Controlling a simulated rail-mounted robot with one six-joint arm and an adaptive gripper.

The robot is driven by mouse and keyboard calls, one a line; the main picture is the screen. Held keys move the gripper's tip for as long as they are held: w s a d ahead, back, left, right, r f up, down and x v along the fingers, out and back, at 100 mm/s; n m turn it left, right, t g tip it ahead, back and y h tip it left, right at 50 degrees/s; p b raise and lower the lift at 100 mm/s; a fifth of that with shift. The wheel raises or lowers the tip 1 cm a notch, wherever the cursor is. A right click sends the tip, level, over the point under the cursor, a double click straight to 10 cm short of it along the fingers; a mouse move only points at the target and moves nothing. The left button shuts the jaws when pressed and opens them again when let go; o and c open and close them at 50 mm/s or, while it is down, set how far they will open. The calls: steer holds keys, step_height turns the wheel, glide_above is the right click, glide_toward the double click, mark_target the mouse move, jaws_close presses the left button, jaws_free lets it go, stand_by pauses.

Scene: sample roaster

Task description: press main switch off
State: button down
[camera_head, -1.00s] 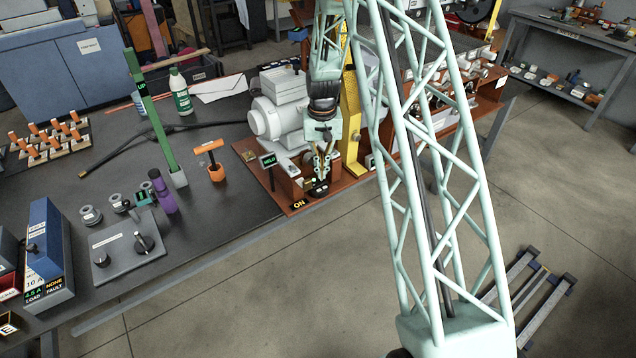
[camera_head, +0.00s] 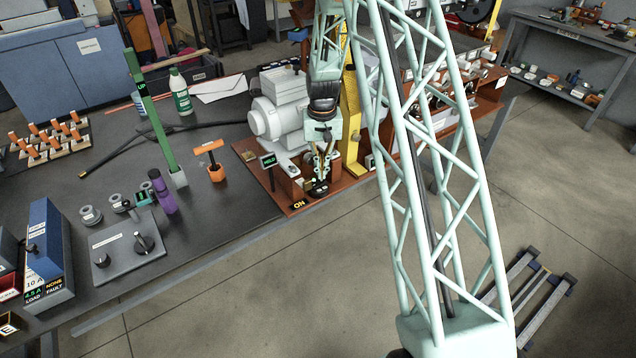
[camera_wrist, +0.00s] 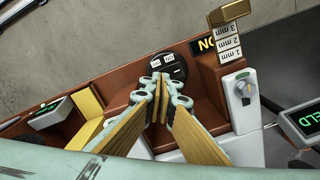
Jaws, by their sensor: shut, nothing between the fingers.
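The main switch appears to be the round black disc with two small pale-marked buttons (camera_wrist: 168,67), set in the reddish-brown base beside a yellow-lettered ON label (camera_wrist: 207,45). In the head view the dark switch (camera_head: 319,189) is at the base's front corner, near the ON label (camera_head: 299,205). My gripper (camera_wrist: 158,84) is shut and empty, its fingertips together at the disc's near edge in the wrist view. In the head view my gripper (camera_head: 321,178) points down just above the switch. I cannot tell whether the tips touch it.
A green-lettered HELD sign (camera_head: 269,162) stands left of my gripper in the head view. A yellow column (camera_head: 351,120) rises close behind. The floor in front is clear.

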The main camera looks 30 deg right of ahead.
steer(key=shift+f+b, duration=0.55)
steer(key=shift+f, duration=0.65)
stand_by(1.6)
steer(key=shift+r, duration=0.15)
steer(key=shift+r+p, duration=1.7)
steer(key=shift+r, duration=1.7)
